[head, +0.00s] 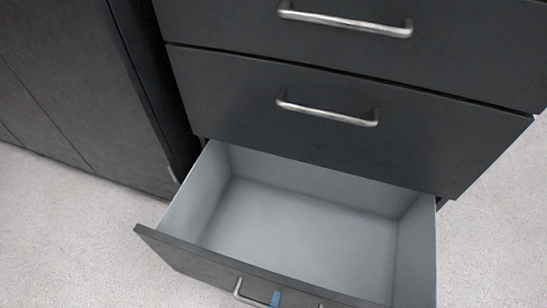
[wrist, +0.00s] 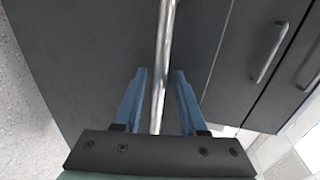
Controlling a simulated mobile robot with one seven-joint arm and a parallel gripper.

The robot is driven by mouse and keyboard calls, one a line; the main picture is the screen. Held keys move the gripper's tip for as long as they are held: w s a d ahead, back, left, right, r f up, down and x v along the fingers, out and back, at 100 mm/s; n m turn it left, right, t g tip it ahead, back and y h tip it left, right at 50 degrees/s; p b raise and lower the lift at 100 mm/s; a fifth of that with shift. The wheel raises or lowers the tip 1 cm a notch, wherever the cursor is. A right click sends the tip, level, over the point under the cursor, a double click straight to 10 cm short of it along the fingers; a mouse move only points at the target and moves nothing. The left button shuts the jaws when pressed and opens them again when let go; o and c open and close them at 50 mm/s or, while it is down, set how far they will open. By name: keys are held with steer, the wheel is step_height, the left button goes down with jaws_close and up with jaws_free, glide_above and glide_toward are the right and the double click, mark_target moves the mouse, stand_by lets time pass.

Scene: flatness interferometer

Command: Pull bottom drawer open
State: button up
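The bottom drawer (head: 300,225) is pulled well out of the dark cabinet; its grey inside is empty. Its dark front panel (head: 200,258) faces the bottom of the head view, with a silver bar handle (head: 240,289) partly cut off by the frame edge. In the wrist view the handle (wrist: 165,50) runs lengthwise between the two blue fingers of my gripper (wrist: 160,72). The fingers are apart, with a gap showing on each side of the bar. In the head view only a blue fingertip (head: 275,298) shows at the handle.
Two closed drawers with silver handles sit above: a middle one (head: 230,95) and an upper one (head: 220,20). A dark cabinet (head: 80,90) stands to the left, close to the open drawer. Light speckled floor (head: 500,230) is clear at the right and lower left.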

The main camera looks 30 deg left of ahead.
steer(key=shift+s, duration=0.1)
stand_by(0.5)
steer(key=p+v, duration=0.4)
steer(key=v, duration=0.9)
